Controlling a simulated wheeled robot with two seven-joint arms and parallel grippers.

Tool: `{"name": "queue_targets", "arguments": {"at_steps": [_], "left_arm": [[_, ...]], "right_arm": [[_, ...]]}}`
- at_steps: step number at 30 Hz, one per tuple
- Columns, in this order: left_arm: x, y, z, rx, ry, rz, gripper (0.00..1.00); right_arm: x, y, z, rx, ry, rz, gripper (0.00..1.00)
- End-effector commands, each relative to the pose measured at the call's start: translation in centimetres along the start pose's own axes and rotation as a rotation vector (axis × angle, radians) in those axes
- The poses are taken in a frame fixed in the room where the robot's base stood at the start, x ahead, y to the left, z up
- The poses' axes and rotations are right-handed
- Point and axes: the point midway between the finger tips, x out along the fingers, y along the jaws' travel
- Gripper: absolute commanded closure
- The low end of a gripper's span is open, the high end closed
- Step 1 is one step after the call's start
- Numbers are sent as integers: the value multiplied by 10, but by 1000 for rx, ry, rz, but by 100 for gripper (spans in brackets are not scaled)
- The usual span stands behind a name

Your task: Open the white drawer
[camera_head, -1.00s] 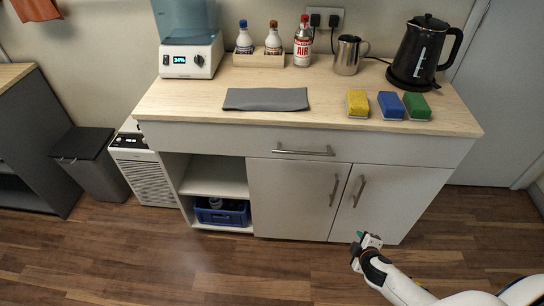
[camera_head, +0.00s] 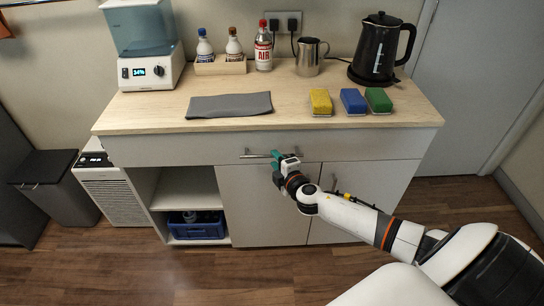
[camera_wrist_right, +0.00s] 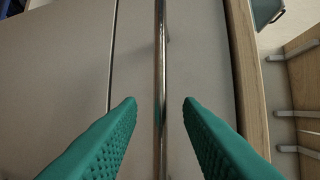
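The white drawer (camera_head: 200,151) is the wide front just under the wooden counter top, and it is shut. Its metal bar handle (camera_head: 258,155) runs level across the front. My right gripper (camera_head: 277,158) is at the right part of this handle. In the right wrist view the handle (camera_wrist_right: 160,60) passes between the two green fingers of the open right gripper (camera_wrist_right: 160,104), with a gap on both sides. My left gripper is not in view.
The counter top (camera_head: 150,112) carries a grey cloth (camera_head: 229,105), yellow, blue and green sponges, bottles, a metal jug and a black kettle (camera_head: 382,50). Cupboard doors (camera_head: 250,205) are below the drawer. An open shelf with a blue crate (camera_head: 196,230) is at the left. Floor in front is clear.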

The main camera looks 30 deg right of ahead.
Motion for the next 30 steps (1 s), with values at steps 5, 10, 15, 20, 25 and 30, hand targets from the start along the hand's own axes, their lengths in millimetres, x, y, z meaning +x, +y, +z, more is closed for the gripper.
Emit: {"name": "queue_targets", "arguments": {"at_steps": [5, 10, 15, 20, 25, 30], "left_arm": [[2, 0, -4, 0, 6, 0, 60], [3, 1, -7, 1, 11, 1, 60], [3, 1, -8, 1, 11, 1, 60], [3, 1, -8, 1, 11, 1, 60], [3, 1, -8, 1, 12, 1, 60], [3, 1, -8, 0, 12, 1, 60]], "right_arm": [[24, 0, 0, 2, 1, -1, 67], [32, 0, 0, 1, 0, 1, 67], [33, 0, 0, 1, 0, 1, 67], [33, 0, 0, 1, 0, 1, 79], [32, 0, 0, 1, 0, 1, 100], [32, 0, 0, 1, 0, 1, 100]]}}
